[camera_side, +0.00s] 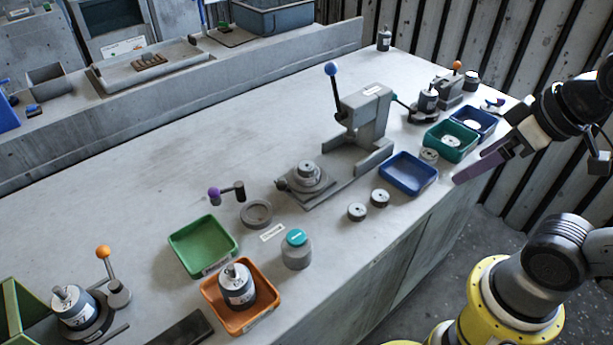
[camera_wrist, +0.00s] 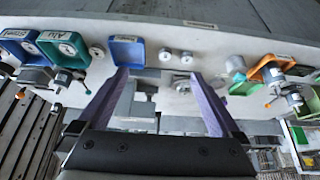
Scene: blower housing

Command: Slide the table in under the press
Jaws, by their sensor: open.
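The grey press (camera_side: 365,112) stands toward the back of the bench, its blue-knobbed lever (camera_side: 335,90) upright. The sliding table (camera_side: 306,184) is a grey square block on the press's base rail. It sits at the rail's left end, clear of the press head, with a round grey part (camera_side: 306,168) on top. My gripper (camera_side: 471,168), with purple fingers, is at the right, beyond the bench's front edge and apart from the table and press. In the wrist view my gripper (camera_wrist: 158,75) is open and empty, with the fingers wide apart.
A blue tray (camera_side: 408,173) and two round parts (camera_side: 368,204) lie between my gripper and the rail. Green (camera_side: 452,140) and blue bins stand further right. A purple-knobbed handle (camera_side: 228,193), a ring (camera_side: 256,214) and a teal-topped cylinder (camera_side: 296,250) are left of the table.

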